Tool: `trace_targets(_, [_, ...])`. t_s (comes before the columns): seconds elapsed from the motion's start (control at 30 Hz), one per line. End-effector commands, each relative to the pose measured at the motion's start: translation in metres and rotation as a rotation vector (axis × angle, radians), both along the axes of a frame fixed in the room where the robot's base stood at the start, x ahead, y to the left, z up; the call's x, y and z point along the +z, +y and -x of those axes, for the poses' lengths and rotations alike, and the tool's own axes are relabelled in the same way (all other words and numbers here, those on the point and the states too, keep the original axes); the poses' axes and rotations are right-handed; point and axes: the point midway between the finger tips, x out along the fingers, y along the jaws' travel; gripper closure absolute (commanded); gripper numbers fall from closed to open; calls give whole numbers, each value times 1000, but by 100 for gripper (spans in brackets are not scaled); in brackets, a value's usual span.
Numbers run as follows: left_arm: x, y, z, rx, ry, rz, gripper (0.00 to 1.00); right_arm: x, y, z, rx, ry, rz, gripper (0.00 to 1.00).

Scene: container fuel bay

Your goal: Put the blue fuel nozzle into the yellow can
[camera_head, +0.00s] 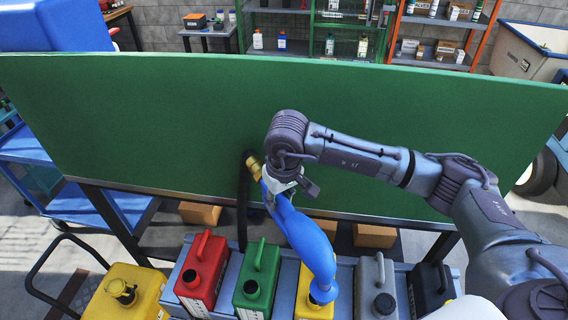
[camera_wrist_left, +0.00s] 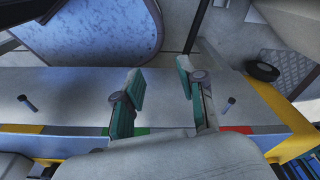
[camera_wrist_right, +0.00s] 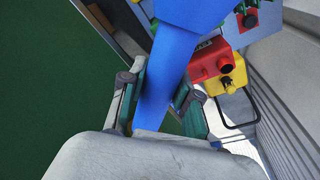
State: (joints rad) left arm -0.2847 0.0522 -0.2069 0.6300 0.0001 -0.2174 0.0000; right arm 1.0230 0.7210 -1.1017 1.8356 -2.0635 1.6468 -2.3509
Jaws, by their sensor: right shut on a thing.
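My right gripper (camera_head: 287,182) is shut on the blue fuel nozzle (camera_head: 308,243). In the right wrist view the nozzle (camera_wrist_right: 172,65) lies between its two fingers (camera_wrist_right: 162,92). The nozzle slopes downward, with its lower end over the top of the yellow can (camera_head: 312,306) in the row. That end covers the can's mouth, so I cannot tell whether it is inside. A brass fitting and black hose (camera_head: 243,205) hang from the nozzle's upper end. My left gripper (camera_wrist_left: 163,88) shows only in the left wrist view, with its fingers apart and nothing between them.
A red can (camera_head: 203,270), a green can (camera_head: 258,275), a grey can (camera_head: 376,285) and a black can (camera_head: 430,287) share the row. Another yellow can (camera_head: 128,293) stands at the left. A wide green panel (camera_head: 150,120) rises behind.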

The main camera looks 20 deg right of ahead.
Motion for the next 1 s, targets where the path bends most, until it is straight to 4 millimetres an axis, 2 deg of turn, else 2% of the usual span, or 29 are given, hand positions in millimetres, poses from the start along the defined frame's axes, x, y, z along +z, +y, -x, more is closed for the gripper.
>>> trace_targets(0.03, [20, 9, 7, -1, 11, -12, 60, 11, -2, -11, 14, -1, -9, 100])
trace_targets(0.17, [29, 29, 22, 0, 34, -37, 60, 7, -9, -29, 42, -23, -17, 100])
trace_targets(0.33, [31, 44, 31, 1, 48, -56, 60, 2, -13, -36, 57, -36, -20, 100])
trace_targets(0.47, [28, 40, 29, 2, 46, -51, 60, -3, -13, -37, 59, -36, -20, 100])
trace_targets(0.7, [22, 13, 11, -2, 17, -17, 60, -19, -13, -36, 59, -36, -19, 100])
trace_targets(0.8, [19, 13, 7, -3, 11, -16, 60, -29, -13, -36, 59, -36, -20, 100])
trace_targets(1.0, [11, 22, 13, -5, 19, -29, 60, -48, -12, -36, 58, -36, -20, 100])
